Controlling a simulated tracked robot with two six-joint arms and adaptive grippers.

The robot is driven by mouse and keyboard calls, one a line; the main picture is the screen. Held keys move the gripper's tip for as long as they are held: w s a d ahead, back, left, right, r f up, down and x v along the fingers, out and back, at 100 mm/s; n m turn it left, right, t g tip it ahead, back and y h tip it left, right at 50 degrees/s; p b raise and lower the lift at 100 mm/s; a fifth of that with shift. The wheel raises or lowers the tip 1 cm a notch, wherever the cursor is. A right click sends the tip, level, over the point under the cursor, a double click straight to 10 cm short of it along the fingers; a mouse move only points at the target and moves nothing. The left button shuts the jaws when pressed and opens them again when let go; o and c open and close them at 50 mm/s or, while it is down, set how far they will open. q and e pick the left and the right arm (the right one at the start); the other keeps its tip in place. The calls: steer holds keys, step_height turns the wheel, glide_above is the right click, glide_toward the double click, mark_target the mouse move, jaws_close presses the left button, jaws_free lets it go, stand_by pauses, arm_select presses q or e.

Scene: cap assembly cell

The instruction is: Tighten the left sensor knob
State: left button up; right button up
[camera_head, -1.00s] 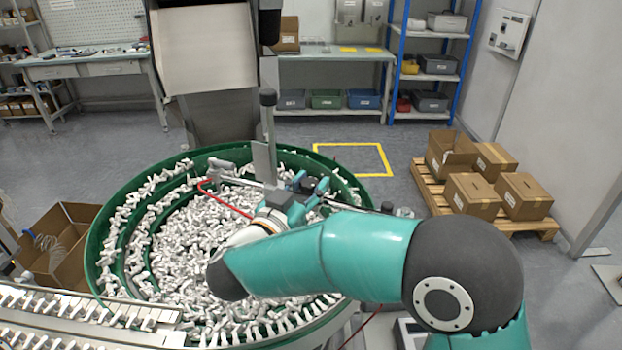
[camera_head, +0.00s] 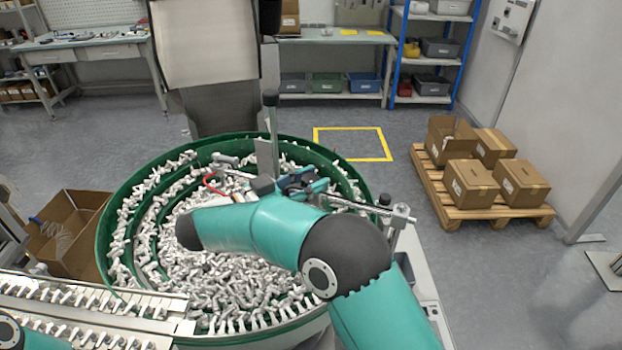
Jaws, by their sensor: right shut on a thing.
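My right gripper (camera_head: 298,183) is at the sensor bar (camera_head: 345,204) above the far right part of the bowl, just right of the upright sensor post (camera_head: 270,125). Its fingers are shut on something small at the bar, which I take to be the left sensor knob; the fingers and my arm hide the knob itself. A dark knob (camera_head: 385,200) shows further right on the bar, beside a metal clamp (camera_head: 402,214), apart from the gripper. My left gripper is out of view.
The green feeder bowl (camera_head: 112,215), full of white caps (camera_head: 225,265), lies under my right arm. A metal feed track (camera_head: 90,295) runs at the lower left. A hopper (camera_head: 205,50) stands behind. Boxes on a pallet (camera_head: 465,212) stand on the right floor.

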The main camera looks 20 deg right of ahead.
mark_target(311, 178)
steer(key=shift+d+r, duration=0.1)
steer(key=shift+r, duration=0.05)
steer(key=o, duration=1.1)
steer(key=shift+d, duration=0.1)
steer(key=shift+o, duration=0.2)
step_height(311, 178, up, 10)
steer(key=shift+f, duration=0.1)
